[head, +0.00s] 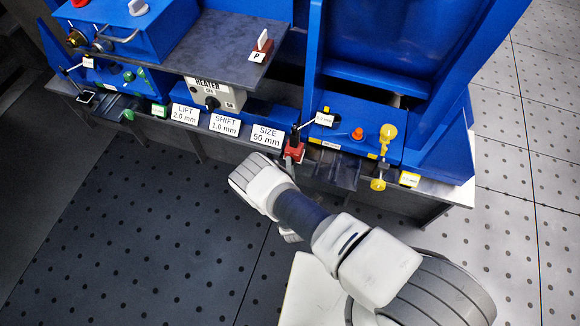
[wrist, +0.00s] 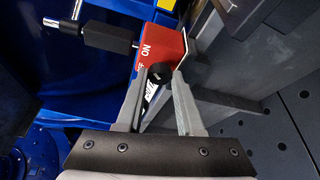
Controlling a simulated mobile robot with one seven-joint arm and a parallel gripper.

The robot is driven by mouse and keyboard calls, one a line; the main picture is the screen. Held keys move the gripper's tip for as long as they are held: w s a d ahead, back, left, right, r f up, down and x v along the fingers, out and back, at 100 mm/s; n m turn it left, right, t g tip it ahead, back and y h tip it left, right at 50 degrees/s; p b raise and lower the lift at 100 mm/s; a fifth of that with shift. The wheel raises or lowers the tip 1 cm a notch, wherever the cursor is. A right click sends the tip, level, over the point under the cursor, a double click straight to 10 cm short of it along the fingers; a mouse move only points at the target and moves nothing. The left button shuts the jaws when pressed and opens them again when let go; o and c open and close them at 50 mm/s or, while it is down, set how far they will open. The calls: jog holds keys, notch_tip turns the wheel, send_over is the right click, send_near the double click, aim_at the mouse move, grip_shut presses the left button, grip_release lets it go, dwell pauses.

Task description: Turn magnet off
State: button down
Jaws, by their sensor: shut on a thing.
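The magnet is a red block (wrist: 170,48) with a white ON mark and a second, partly hidden mark below it. A round black knob (wrist: 158,76) sits on its face. My gripper (wrist: 160,88) has its two grey fingers on either side of this knob, shut on it. Which mark the knob points to is not clear. In the head view the red magnet (head: 294,151) sits on the bench's front edge, right of the SIZE 50 mm sign (head: 267,136). My fingers are mostly hidden behind my arm there.
A black holder with a metal rod (wrist: 98,38) reaches out beside the magnet. Yellow knobs (head: 387,134) and an orange-red knob (head: 357,133) stand to the right. A heater box (head: 214,95) and signs are to the left. The floor in front is open.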

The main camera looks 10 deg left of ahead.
dwell(0.4)
jog(key=c, duration=0.5)
grip_release()
jog(key=shift+s, duration=0.15)
